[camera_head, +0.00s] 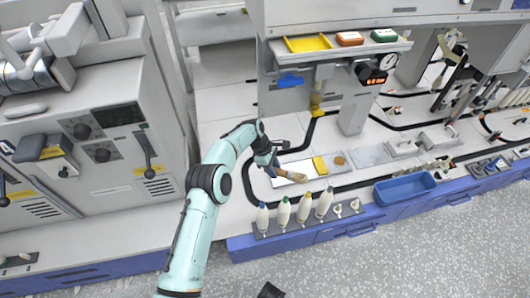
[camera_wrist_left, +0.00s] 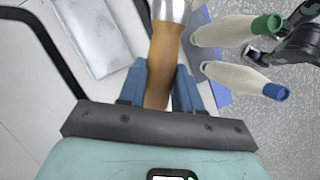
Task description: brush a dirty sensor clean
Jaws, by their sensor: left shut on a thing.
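My left gripper (camera_head: 270,170) is over the white bench, its jaws shut on the brush (camera_head: 293,176). The left wrist view shows the brown wooden brush handle (camera_wrist_left: 163,65) between the blue fingers (camera_wrist_left: 160,88), with a silver ferrule at the top edge; the bristles are out of that view. In the head view, the brush points right over a pale plate beside a yellow block (camera_head: 320,165). I cannot tell which part is the dirty sensor; a yellow fitting (camera_head: 316,105) hangs under the shelf. A dark mechanism, probably my right gripper (camera_wrist_left: 302,38), is partly visible.
Several white bobbins (camera_head: 283,213) with coloured caps stand along the bench front. A blue tray (camera_head: 405,187) lies to the right. A shelf (camera_head: 340,46) with yellow, orange and green trays overhangs the bench. A grey machine (camera_head: 95,150) stands at left.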

